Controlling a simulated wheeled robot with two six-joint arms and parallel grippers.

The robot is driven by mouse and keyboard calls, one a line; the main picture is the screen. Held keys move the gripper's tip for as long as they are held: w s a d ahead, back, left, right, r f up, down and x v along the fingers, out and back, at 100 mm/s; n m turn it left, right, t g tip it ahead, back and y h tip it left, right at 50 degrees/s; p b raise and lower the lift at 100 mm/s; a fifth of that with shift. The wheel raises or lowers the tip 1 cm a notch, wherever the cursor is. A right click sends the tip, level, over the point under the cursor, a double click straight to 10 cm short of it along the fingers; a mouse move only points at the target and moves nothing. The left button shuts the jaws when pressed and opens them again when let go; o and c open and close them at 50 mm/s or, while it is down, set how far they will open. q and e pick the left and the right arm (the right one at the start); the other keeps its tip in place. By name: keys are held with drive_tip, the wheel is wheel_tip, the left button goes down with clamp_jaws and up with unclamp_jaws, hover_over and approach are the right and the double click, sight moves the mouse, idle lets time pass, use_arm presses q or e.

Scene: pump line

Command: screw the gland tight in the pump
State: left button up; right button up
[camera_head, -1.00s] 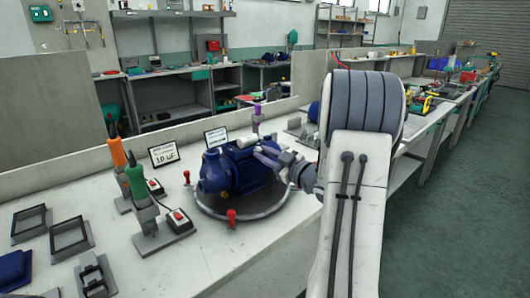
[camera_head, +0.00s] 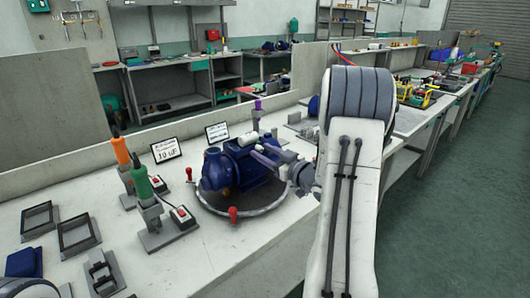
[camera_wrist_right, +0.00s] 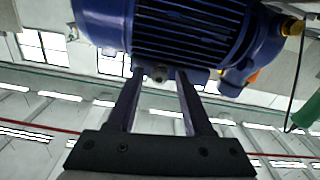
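The blue pump (camera_head: 228,170) with its ribbed motor body stands on a round grey turntable (camera_head: 262,207). My right gripper (camera_head: 266,154) reaches in from the right at the pump's top right side. In the right wrist view the ribbed pump body (camera_wrist_right: 190,28) fills the top. My left gripper is not in view.
Orange-handled (camera_head: 121,152) and green-handled (camera_head: 140,180) tools stand in holders left of the pump. A red switch box (camera_head: 181,215), small signs (camera_head: 165,151) and empty frames (camera_head: 78,233) are nearby.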

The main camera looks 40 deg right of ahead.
drive_tip(key=n+b, duration=0.2)
drive_tip(key=b, duration=0.1)
drive_tip(key=shift+f+n, duration=0.3)
drive_tip(key=shift+r+n+b, duration=0.15)
drive_tip(key=shift+n+b, duration=0.25)
drive_tip(key=shift+b, duration=0.05)
drive_tip(key=shift+r, duration=0.15)
drive_tip(key=n+b, duration=0.2)
drive_tip(key=b, duration=0.1)
drive_tip(key=shift+f, duration=0.3)
drive_tip(key=shift+n+b, duration=0.4)
drive_tip(key=shift+n, duration=0.1)
drive_tip(key=shift+d+r, duration=0.1)
drive_tip(key=shift+r, duration=0.2)
